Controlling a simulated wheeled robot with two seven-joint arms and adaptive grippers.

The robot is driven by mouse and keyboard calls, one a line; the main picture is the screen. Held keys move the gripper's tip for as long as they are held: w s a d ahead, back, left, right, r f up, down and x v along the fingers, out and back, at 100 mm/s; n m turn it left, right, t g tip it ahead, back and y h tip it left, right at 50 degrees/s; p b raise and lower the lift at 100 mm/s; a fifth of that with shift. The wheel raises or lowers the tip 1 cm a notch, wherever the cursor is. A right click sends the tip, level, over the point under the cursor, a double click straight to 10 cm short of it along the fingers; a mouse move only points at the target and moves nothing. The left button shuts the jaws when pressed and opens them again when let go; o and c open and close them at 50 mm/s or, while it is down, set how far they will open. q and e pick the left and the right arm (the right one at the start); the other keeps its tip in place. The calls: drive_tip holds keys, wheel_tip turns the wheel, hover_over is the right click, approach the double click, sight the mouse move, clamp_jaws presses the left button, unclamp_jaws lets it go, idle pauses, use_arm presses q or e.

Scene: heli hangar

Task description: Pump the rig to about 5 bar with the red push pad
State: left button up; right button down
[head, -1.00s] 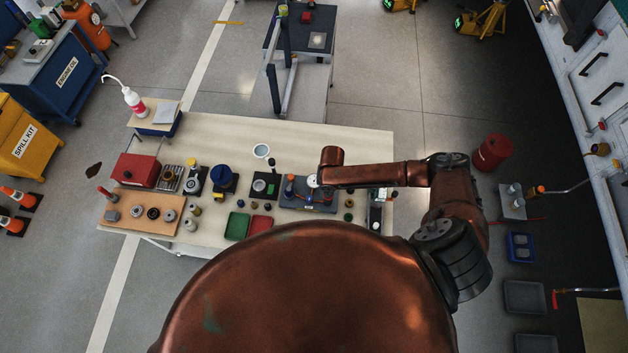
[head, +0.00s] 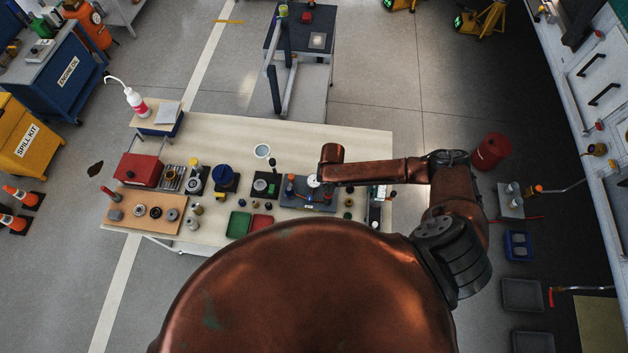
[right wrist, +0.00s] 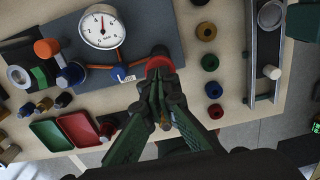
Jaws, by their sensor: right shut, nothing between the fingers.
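The rig is a grey-blue plate (head: 294,204) on the bench, also in the right wrist view (right wrist: 75,20). It carries a round white gauge (right wrist: 103,27) with a red needle pointing roughly up; the numbers are too small to read surely. The red push pad (right wrist: 160,65) is at the plate's edge, partly covered by my fingertips. My right gripper (right wrist: 157,82) is shut and empty, its tips over the pad; I cannot tell whether they touch it. In the head view my right wrist hides most of the gripper. My left gripper is not in view.
A blue knob (right wrist: 119,74) and an orange-topped post (right wrist: 45,48) stand on the plate. Several coloured rings (right wrist: 210,62) lie beside it. A green tray (head: 238,224) and a red tray (head: 261,226) lie to its left. The bench's back part is mostly clear.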

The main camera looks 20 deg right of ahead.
wheel_tip(320, 180, up, 3)
drive_tip(key=shift+f+p, duration=0.1)
drive_tip(key=shift+p, duration=1)
drive_tip(key=shift+r+p, duration=0.35)
drive_tip(key=shift+r, duration=0.4)
wheel_tip(320, 180, up, 2)
drive_tip(key=shift+r, duration=0.25)
